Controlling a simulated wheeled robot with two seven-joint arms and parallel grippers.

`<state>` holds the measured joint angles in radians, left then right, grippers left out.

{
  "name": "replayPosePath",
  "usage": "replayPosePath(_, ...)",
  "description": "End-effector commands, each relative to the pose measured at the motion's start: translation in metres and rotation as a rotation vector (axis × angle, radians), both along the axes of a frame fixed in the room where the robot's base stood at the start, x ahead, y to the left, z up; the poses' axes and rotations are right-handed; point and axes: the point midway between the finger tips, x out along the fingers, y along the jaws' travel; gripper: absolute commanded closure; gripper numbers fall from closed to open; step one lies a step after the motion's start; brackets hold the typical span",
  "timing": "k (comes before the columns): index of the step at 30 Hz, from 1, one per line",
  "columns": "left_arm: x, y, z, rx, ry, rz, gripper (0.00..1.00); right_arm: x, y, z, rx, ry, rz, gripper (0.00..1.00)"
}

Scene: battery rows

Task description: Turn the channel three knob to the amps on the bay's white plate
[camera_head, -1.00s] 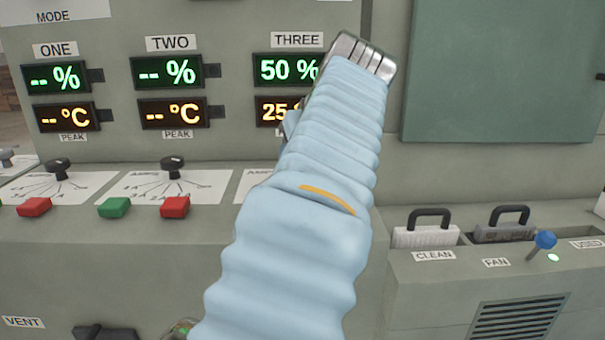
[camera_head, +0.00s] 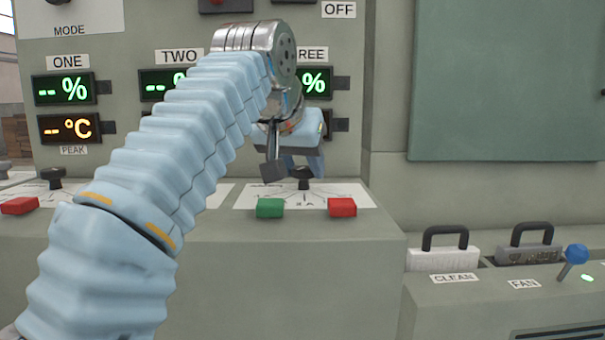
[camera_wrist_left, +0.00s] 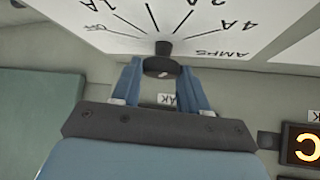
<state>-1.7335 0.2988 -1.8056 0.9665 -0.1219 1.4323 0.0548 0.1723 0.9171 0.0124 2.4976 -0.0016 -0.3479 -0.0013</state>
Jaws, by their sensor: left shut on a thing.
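The channel three knob (camera_head: 303,184) is black and stands on its white dial plate (camera_head: 352,193) below the THREE display. In the left wrist view, the knob (camera_wrist_left: 161,67) sits between the two blue fingers of my left gripper (camera_wrist_left: 160,78), which is shut on it. The dial (camera_wrist_left: 215,38) around it shows lines and the marks 4A, A, OFF and AMPS, upside down. I cannot tell which mark the knob points to. My left gripper (camera_head: 297,170) reaches down to the knob from above in the head view. My right gripper is not in view.
A green button (camera_head: 270,207) and a red button (camera_head: 342,207) sit just in front of the dial. The channel one knob (camera_head: 53,178) is at the left.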

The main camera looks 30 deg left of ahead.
Motion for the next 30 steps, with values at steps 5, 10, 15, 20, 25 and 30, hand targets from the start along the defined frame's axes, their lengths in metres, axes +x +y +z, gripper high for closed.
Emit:
replayPosePath(5, 0.0000, 0.0005, -0.0005, 0.000, 0.000, -0.028, 0.86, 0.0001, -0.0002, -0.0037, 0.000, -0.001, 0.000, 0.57)
replayPosePath(10, -0.0001, 0.0001, -0.0001, 0.000, 0.001, -0.037, 0.86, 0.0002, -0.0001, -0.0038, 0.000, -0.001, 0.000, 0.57)
replayPosePath(15, -0.0001, 0.0002, 0.0001, -0.001, 0.001, -0.036, 0.86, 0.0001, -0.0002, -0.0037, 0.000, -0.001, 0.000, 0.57)
replayPosePath(20, -0.0001, 0.0002, 0.0001, 0.000, 0.001, -0.035, 0.45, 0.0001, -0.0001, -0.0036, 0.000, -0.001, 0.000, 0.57)
replayPosePath(25, -0.0001, 0.0003, 0.0000, -0.001, 0.001, -0.035, 0.33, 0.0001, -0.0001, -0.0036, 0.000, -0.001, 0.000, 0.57)
replayPosePath(30, -0.0001, 0.0003, 0.0002, -0.001, 0.001, -0.035, 0.33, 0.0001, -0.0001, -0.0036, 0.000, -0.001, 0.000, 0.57)
